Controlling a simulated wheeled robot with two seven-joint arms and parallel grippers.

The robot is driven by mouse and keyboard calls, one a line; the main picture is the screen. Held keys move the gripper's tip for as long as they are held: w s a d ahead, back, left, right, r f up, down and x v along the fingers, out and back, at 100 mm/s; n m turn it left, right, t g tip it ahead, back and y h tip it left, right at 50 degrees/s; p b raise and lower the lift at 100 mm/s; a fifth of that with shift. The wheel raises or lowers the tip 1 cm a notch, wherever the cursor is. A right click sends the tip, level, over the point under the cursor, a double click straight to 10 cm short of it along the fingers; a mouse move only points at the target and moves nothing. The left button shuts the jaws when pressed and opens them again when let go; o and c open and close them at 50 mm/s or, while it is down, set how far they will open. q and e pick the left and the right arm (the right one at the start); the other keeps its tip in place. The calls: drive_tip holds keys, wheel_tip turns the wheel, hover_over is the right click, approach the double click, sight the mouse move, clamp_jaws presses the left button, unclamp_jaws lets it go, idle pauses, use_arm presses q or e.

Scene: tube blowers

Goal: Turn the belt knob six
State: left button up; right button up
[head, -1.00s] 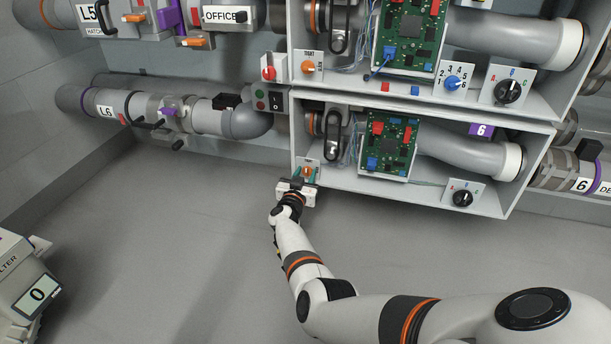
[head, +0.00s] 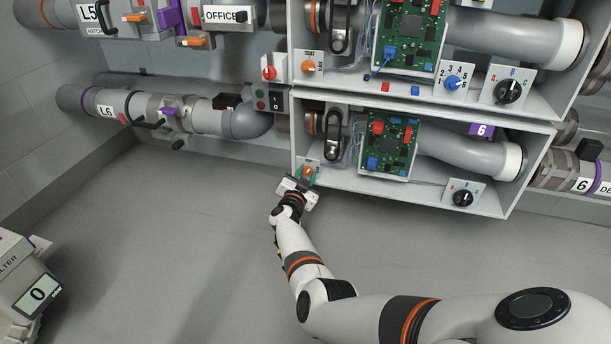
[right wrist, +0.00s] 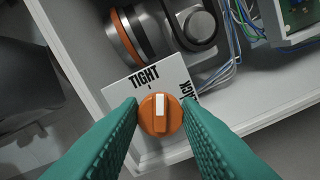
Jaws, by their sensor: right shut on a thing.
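The belt knob six, an orange knob (right wrist: 160,113) with a white pointer mark, sits on a white plate (right wrist: 119,93) lettered TIGHT and, partly covered, what seems to be SLACK. In the right wrist view the pointer stands straight up, a little to the SLACK side of the tick under TIGHT. The knob is at the lower left front of the box labelled 6 (head: 515,133). My right gripper (head: 305,178) is shut on it, with one green finger on each side; the fingers also show in the right wrist view (right wrist: 160,118). My left gripper is out of view.
Above is another box with its own orange knob (head: 308,66) and blue dial (head: 453,82). Box 6 also holds a circuit board (head: 390,147), a grey pipe (head: 465,150) and a black dial (head: 462,198). A meter reading 0 (head: 37,297) stands lower left. The floor between is clear.

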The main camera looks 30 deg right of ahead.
drive_tip(key=m, duration=0.3)
drive_tip(key=m+b, duration=0.1)
drive_tip(key=m, duration=0.2)
drive_tip(key=shift+f+m, duration=0.2)
drive_tip(key=shift+m, duration=0.1)
drive_tip(key=m+b, duration=0.1)
drive_tip(key=m, duration=0.5)
drive_tip(key=shift+s+b, duration=0.1)
drive_tip(key=shift+b, duration=0.2)
drive_tip(key=shift+m, duration=0.4)
drive_tip(key=o, duration=0.9)
drive_tip(key=shift+o, duration=0.2)
